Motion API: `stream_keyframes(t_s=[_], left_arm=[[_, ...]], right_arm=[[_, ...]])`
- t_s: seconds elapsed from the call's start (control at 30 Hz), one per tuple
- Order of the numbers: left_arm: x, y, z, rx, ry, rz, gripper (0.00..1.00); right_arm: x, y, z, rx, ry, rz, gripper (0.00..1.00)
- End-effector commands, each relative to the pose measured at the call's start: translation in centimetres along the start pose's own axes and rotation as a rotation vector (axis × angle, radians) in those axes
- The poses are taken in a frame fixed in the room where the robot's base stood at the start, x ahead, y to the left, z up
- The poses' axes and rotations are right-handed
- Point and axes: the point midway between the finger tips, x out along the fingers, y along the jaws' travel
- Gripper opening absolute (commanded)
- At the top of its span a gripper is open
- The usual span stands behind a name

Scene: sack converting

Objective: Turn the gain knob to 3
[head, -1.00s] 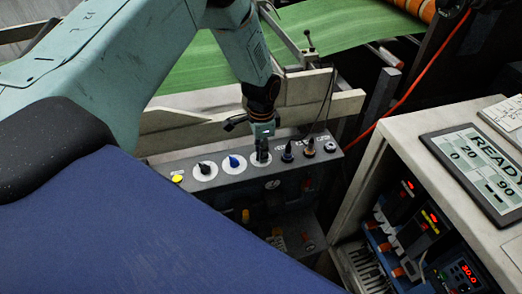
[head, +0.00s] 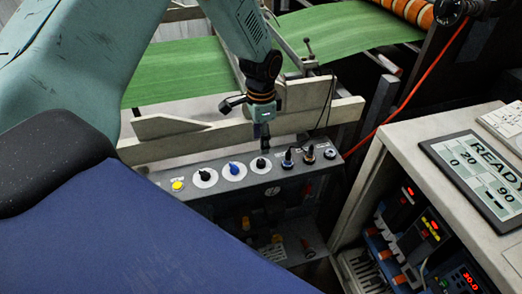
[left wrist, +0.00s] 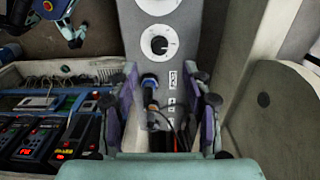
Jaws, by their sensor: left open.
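A grey control panel (head: 150,178) carries three white dials in a row. The rightmost dial's black knob (head: 261,163) also shows in the left wrist view (left wrist: 159,45), with a pale pointer line on it. The middle dial has a blue knob (head: 234,168) and the left one a black knob (head: 204,175). The labels are too small to tell which is gain. My left gripper (head: 265,148) is open and empty, just behind and above the rightmost dial, apart from its knob. In the left wrist view its fingers (left wrist: 163,118) spread on both sides of a blue-collared switch below. My right gripper is out of view.
A yellow button (head: 178,185) sits at the panel's left end; upright switches (head: 288,159) stand right of the dials. A pale rail (head: 320,113) runs close behind the panel. A cabinet with a READY screen (head: 480,165) stands at right.

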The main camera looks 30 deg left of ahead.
Motion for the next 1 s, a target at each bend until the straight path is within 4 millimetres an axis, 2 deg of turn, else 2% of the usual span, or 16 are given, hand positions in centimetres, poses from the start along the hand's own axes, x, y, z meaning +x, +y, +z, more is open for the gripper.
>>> stream_keyframes(t_s=[0.03, 0.2, 0.37, 0.87, 0.93, 1.0], left_arm=[[-1.1, -0.1, -0.1, 0.0, 0.003, -0.002, 0.49], [-3.2, 0.0, -0.1, -0.001, 0.002, -0.001, 0.49], [-4.1, 0.0, 0.0, -0.001, 0.0, 0.0, 0.49], [-4.2, 0.0, 0.0, -0.001, 0.0, 0.0, 0.49], [-3.8, 0.2, 0.1, -0.004, 0.0, 0.003, 0.49], [-2.4, 1.3, 0.3, -0.021, 0.0, 0.011, 0.49]], right_arm=[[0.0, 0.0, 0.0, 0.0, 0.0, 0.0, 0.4], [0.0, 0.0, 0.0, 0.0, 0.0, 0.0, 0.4], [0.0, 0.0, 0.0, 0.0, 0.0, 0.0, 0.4], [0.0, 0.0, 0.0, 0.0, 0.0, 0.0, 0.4], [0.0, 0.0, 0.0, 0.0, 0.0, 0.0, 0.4], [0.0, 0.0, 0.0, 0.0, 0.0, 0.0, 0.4]])
